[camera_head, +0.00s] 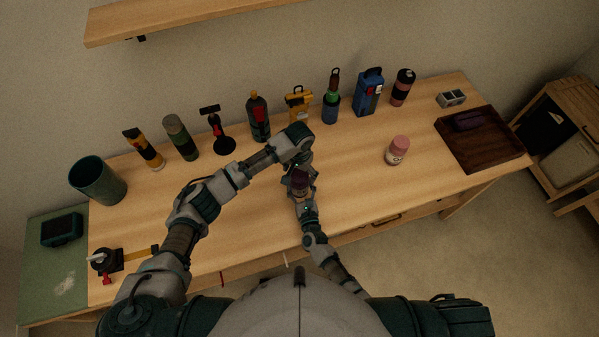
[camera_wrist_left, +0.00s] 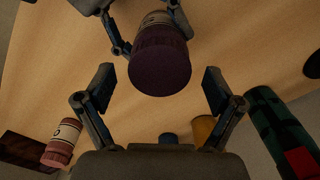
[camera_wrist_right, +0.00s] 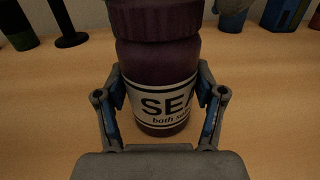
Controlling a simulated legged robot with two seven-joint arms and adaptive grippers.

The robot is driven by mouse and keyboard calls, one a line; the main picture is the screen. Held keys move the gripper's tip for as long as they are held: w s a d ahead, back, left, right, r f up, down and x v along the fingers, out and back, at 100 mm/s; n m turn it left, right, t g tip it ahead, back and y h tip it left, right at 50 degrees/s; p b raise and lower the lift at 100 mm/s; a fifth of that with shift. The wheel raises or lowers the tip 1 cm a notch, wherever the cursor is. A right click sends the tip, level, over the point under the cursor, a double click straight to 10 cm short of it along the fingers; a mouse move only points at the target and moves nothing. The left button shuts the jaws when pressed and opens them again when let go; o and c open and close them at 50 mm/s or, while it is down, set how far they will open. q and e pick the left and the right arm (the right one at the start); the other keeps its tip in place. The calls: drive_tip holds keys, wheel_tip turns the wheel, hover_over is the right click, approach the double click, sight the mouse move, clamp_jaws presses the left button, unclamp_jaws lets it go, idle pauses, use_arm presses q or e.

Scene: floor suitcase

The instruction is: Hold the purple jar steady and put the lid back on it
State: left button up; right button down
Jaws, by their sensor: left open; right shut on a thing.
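The purple jar (camera_wrist_right: 155,60) stands upright on the table, with a white label reading "SEA" and "bath". The dark purple lid (camera_wrist_right: 155,18) sits on its mouth; whether it is fully tightened I cannot tell. In the left wrist view the lid's round top (camera_wrist_left: 160,68) faces the camera. My right gripper (camera_wrist_right: 163,95) is shut around the jar's body, one finger on each side. My left gripper (camera_head: 300,176) is open above the jar. In the left wrist view its fingers are spread to either side of the lid, apart from it. In the head view my arms partly hide the jar (camera_head: 302,187).
A pink jar (camera_head: 397,152) stands to the right. A dark wooden tray (camera_head: 500,150) lies at the right end. Several bottles and tools, including a blue container (camera_head: 368,95), line the back edge. A dark green bin (camera_head: 97,182) stands at left.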

use_arm(q)
wheel_tip(320, 180, up, 12)
drive_tip(key=shift+f, duration=0.25)
use_arm(e)
drive_tip(key=shift+c, duration=0.2)
unclamp_jaws()
drive_tip(key=shift+s, duration=0.1)
drive_tip(key=v, duration=1.1)
drive_tip(key=shift+s+d+f, duration=0.1)
drive_tip(key=shift+s+d, duration=0.1)
drive_tip(key=shift+s, duration=0.15)
